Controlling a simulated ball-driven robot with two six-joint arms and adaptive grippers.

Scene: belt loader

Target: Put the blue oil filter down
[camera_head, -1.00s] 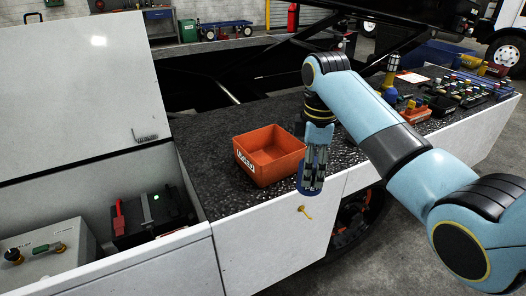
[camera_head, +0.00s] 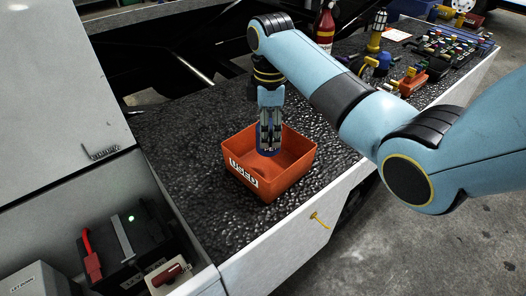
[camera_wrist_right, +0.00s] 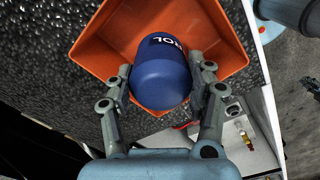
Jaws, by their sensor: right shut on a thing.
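My right gripper (camera_head: 269,135) is shut on the blue oil filter (camera_head: 268,152) and holds it over the orange bin (camera_head: 283,186). In the right wrist view the filter (camera_wrist_right: 162,72) sits between the two fingers, with part of a white label on it. The orange bin (camera_wrist_right: 105,45) lies behind it there, and its inside shows no other thing. In the head view the fingers hide most of the filter. I cannot tell whether the filter touches the bin floor. The bin has a white label reading USED on its front. My left gripper is not in view.
The bin stands on a dark textured deck (camera_head: 190,190). A red bottle (camera_head: 324,28) and a yellow and blue lamp-like item (camera_head: 376,35) stand farther back. A black battery (camera_head: 122,250) with a green light sits in the open compartment at lower left.

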